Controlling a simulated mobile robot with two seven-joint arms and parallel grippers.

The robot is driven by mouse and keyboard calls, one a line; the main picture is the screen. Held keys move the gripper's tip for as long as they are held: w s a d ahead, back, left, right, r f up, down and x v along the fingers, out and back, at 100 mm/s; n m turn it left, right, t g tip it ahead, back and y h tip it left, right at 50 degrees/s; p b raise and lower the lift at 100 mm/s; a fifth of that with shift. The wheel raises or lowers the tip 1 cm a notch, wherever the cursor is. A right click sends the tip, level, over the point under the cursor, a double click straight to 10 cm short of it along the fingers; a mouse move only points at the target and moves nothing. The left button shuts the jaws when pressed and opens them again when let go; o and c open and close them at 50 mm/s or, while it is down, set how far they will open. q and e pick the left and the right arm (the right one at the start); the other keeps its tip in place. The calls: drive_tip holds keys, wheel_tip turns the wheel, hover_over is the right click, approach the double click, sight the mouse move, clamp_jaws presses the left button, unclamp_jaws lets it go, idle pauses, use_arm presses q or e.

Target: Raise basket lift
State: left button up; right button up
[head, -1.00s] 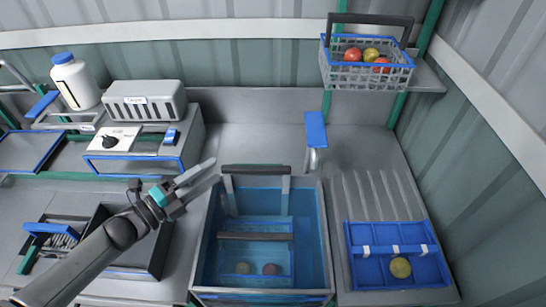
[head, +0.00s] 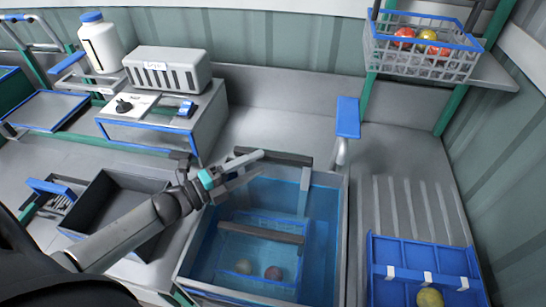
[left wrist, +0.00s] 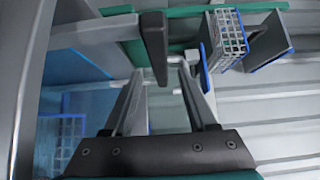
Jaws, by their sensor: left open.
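The basket lift has a dark handle bar (head: 292,159) on pale arms at the back rim of the blue water tank (head: 338,250). A basket with a dark crossbar (head: 262,232) sits low in the water, with two round fruits in it. My left gripper (head: 259,164) is open and empty, its fingers overlapping the handle's left part in the head view. In the left wrist view the dark handle (left wrist: 154,48) shows beyond and between the open fingers (left wrist: 160,88). I see no clear contact. My right gripper is out of view.
A blue-topped post (head: 347,118) rises behind the tank. A blue divided tray (head: 425,262) lies right. A grey-topped machine (head: 165,70), white bottle (head: 100,42) and dark bin (head: 118,205) are left.

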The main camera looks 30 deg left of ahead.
sight(267, 159)
use_arm(q)
drive_tip(key=shift+x, duration=2.8)
clamp_jaws()
